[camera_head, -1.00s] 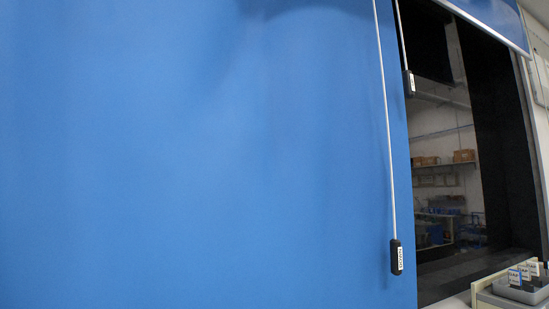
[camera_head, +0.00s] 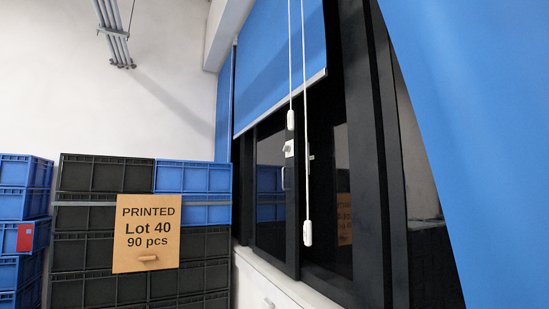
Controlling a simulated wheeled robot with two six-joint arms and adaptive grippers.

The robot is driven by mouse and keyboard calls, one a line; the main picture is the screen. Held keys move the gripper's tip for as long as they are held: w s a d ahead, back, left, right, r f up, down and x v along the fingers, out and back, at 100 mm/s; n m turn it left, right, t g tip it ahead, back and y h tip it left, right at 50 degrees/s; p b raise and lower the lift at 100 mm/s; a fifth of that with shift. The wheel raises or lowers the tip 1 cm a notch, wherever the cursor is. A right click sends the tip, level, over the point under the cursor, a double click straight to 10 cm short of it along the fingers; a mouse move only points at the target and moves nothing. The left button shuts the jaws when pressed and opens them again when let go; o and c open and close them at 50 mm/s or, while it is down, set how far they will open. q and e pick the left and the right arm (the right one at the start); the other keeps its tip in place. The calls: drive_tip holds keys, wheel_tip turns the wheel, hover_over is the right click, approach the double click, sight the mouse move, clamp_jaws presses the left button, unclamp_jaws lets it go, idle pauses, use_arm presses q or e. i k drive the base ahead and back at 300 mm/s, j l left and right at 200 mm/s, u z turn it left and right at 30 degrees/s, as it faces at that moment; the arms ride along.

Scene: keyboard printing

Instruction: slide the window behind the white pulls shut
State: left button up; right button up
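Two white pulls hang on white cords in front of a dark-framed window (camera_head: 270,200) in the right half of the head view. The upper pull (camera_head: 290,120) hangs by the window's middle upright, and the lower pull (camera_head: 307,233) hangs lower and slightly right. A small pale latch or handle (camera_head: 288,149) shows on the upright just below the upper pull. Left of the upright is dark glass with blue reflections. Right of it is a dark area with brown shapes; I cannot tell whether it is glass or an open gap. Neither gripper is in view.
A blue blind (camera_head: 280,60) covers the window's upper part. Another blue blind (camera_head: 480,130) fills the right edge. Stacked black and blue crates (camera_head: 85,250), with a "PRINTED Lot 40" card (camera_head: 147,215), stand left of the window. A white sill (camera_head: 265,285) runs below it.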

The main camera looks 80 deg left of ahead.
sight(276, 229)
drive_tip(key=u, duration=2.7)
drive_tip(key=i+j, duration=0.3)
drive_tip(key=i, duration=0.2)
drive_tip(key=i+j, duration=0.3)
drive_tip(key=i, duration=0.25)
drive_tip(key=i+j+u, duration=0.1)
drive_tip(key=i+j, duration=0.15)
drive_tip(key=i, duration=0.25)
drive_tip(key=i+j, duration=0.25)
drive_tip(key=i, duration=0.25)
